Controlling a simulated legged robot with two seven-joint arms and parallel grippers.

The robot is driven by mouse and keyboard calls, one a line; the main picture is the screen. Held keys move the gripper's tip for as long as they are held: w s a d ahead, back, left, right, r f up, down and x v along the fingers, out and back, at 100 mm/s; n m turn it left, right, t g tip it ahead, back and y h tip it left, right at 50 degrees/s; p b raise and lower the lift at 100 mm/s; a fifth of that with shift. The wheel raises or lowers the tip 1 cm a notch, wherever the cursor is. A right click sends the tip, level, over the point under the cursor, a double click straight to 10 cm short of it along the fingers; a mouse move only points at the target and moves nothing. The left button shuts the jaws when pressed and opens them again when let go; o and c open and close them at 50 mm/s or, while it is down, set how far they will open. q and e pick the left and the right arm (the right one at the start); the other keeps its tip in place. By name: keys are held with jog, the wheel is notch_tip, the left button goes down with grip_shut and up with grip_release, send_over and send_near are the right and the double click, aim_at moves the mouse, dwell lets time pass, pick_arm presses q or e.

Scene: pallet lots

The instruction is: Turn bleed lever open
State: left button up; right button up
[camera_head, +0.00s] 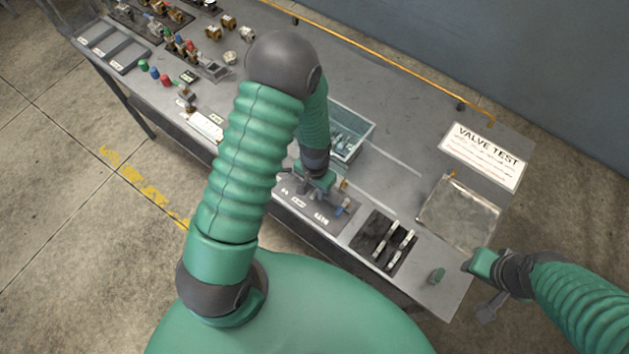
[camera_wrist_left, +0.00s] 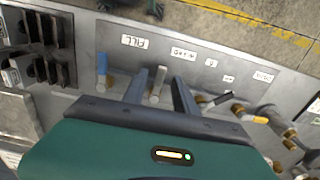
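The valve panel (camera_head: 325,213) lies along the near edge of the grey bench. In the left wrist view it shows a blue lever (camera_wrist_left: 102,70), a pale grey lever (camera_wrist_left: 158,84) and a black lever (camera_wrist_left: 216,98), with white labels beside them. One label reads FILL (camera_wrist_left: 134,41); the others are too small to read surely, so I cannot tell which lever is the bleed lever. My left gripper (camera_head: 316,184) is low over the panel. In the wrist view its fingers (camera_wrist_left: 159,77) are apart, one on each side of the pale lever. My right gripper (camera_head: 474,267) is near the bench's right end; its fingers are unclear.
A clear-sided bin (camera_head: 362,130) stands behind the panel. A VALVE TEST sign (camera_head: 485,157) is at the far right. Brass fittings (camera_head: 213,33) stand at the left.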

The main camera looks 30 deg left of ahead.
aim_at(314, 193)
pick_arm(q)
notch_tip(314, 193, up, 16)
jog(key=b, duration=0.1)
dwell(0.4)
